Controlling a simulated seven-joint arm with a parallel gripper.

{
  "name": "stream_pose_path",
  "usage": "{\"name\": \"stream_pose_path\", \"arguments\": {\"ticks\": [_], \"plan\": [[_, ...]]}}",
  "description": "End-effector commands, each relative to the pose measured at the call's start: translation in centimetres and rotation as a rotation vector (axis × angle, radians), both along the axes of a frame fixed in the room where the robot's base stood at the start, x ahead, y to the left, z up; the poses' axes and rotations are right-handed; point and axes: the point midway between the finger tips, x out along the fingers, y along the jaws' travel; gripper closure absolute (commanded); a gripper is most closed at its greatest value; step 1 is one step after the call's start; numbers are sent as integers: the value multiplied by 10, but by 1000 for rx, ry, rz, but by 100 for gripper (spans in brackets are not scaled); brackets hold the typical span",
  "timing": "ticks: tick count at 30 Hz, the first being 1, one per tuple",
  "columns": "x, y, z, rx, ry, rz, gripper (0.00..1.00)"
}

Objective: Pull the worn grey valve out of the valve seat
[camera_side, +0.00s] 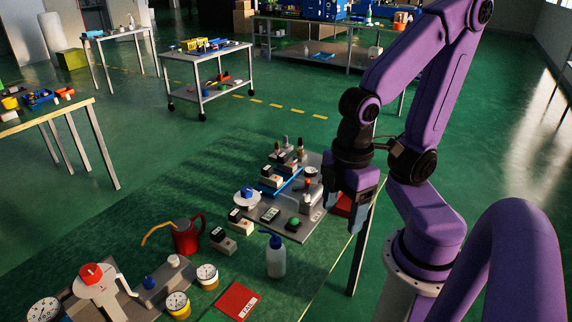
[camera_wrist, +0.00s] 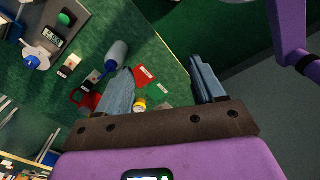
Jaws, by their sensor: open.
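My gripper (camera_side: 362,212) is open and points down over the right edge of the bench. In the wrist view its two fingers (camera_wrist: 162,72) are apart with nothing between the tips. A grey block (camera_side: 158,285) at the front left carries a pale grey round-topped piece (camera_side: 173,262) and a blue knob (camera_side: 149,283). The pale grey piece may be the worn valve and the block its seat, but I cannot tell for sure. My gripper is far to the right of that block and apart from it.
A plate with several small devices (camera_side: 268,216) lies left of my gripper. A blue-capped bottle (camera_side: 276,258), a red jug (camera_side: 187,236), round gauges (camera_side: 207,275) and a red tag (camera_side: 237,300) stand or lie nearer the front.

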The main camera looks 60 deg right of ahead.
Motion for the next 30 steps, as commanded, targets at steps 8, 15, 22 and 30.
{"name": "stream_pose_path", "arguments": {"ticks": [8, 15, 22, 30], "plan": [[1, 0, 0, 1, 1, -9, 32], [34, 8, 1, 30, 25, -346, 32], [102, 8, 1, 93, 72, -964, 32], [188, -25, -4, 178, 128, -1690, 32]]}}
